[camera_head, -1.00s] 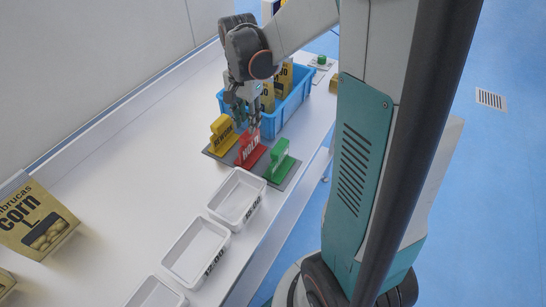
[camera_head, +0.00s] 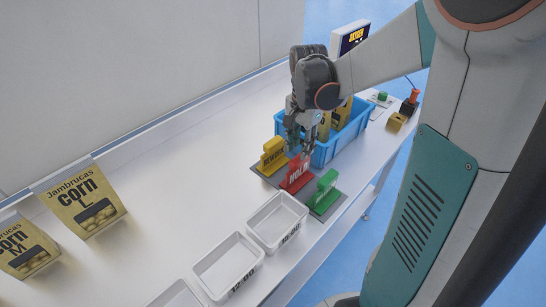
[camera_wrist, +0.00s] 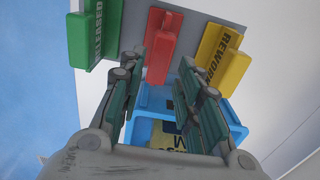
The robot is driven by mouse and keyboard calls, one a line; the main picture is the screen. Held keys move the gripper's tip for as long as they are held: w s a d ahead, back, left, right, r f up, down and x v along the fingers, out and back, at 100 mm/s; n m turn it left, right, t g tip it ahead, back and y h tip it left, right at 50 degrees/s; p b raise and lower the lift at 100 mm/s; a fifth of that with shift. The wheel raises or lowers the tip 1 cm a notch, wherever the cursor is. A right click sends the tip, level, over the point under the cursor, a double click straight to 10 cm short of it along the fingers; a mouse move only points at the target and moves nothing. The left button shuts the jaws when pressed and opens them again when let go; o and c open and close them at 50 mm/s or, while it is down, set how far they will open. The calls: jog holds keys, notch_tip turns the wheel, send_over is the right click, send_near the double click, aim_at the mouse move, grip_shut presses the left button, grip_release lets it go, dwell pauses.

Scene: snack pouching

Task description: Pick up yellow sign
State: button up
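The yellow sign (camera_head: 272,156), lettered REWORK, stands at the left end of a row of three signs on a grey base plate (camera_head: 264,170). It also shows at the upper right in the wrist view (camera_wrist: 222,58). The red HOLD sign (camera_head: 297,174) stands in the middle and the green RELEASED sign (camera_head: 323,190) at the right. My gripper (camera_head: 297,145) hangs above and just behind the signs, close to the yellow and red ones. In the wrist view its fingers (camera_wrist: 158,78) are spread apart with nothing between them, the red sign lying just beyond their tips.
A blue crate (camera_head: 352,140) with yellow packs stands directly behind the signs. White trays (camera_head: 250,250) line the front edge of the table. Corn boxes (camera_head: 84,203) stand at the left. The table's middle left is clear.

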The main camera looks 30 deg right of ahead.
aim_at(274, 154)
jog(key=o, duration=0.9)
jog(key=shift+w+m, duration=0.15)
jog(key=shift+m, duration=0.45)
jog(key=shift+c, duration=0.2)
jog(key=o, duration=0.5)
jog(key=shift+w+a+m+t, duration=0.15)
jog(key=shift+w+m+t, duration=0.2)
jog(key=shift+m, duration=0.55)
jog(key=shift+o, duration=0.3)
jog(key=m, duration=0.2)
jog(key=w+m+t, duration=0.1)
jog(key=m, duration=0.1)
jog(key=shift+a+y, duration=0.2)
jog(key=shift+y, duration=0.2)
jog(key=w+f+m+t, duration=0.1)
jog(key=w+f+m, duration=0.1)
jog(key=m, duration=0.1)
jog(key=w+a+f+m+b, duration=0.1)
jog(key=w+f+m, duration=0.1)
jog(key=m, duration=0.2)
jog(key=w+f+m+t+b, duration=0.1)
jog(key=f+m, duration=0.2)
jog(key=m, duration=0.1)
jog(key=shift+w+a+t+y, duration=0.35)
jog(key=shift+w+a+y, duration=0.05)
jog(key=shift+b+x, duration=1.35)
jog(key=shift+x, duration=1.4)
